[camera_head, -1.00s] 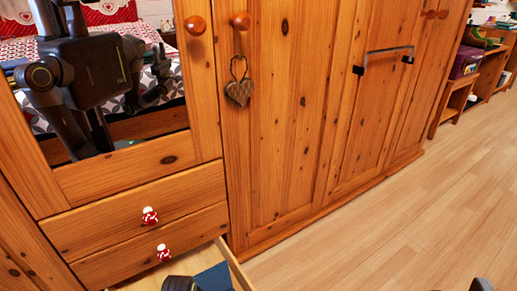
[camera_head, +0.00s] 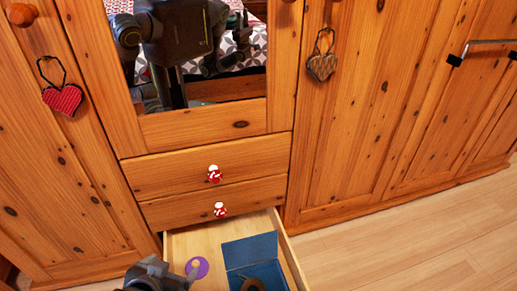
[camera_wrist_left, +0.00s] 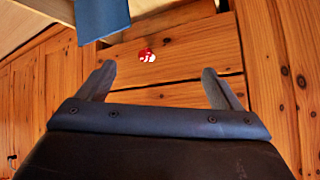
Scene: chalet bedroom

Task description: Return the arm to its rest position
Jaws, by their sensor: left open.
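My left gripper (camera_head: 160,276) is at the bottom of the head view, over the left part of an open wooden drawer (camera_head: 288,256). In the left wrist view its two fingers (camera_wrist_left: 158,82) stand wide apart with nothing between them. Beyond them is a wooden front with a red and white knob (camera_wrist_left: 146,55). My right gripper is not in view.
A blue open box (camera_head: 250,250) with a brown item in it and a purple round thing (camera_head: 197,267) lie in the drawer. Closed drawers (camera_head: 225,165) and a mirror (camera_head: 230,90) reflecting me are above. Clear floor (camera_head: 400,240) lies to the right.

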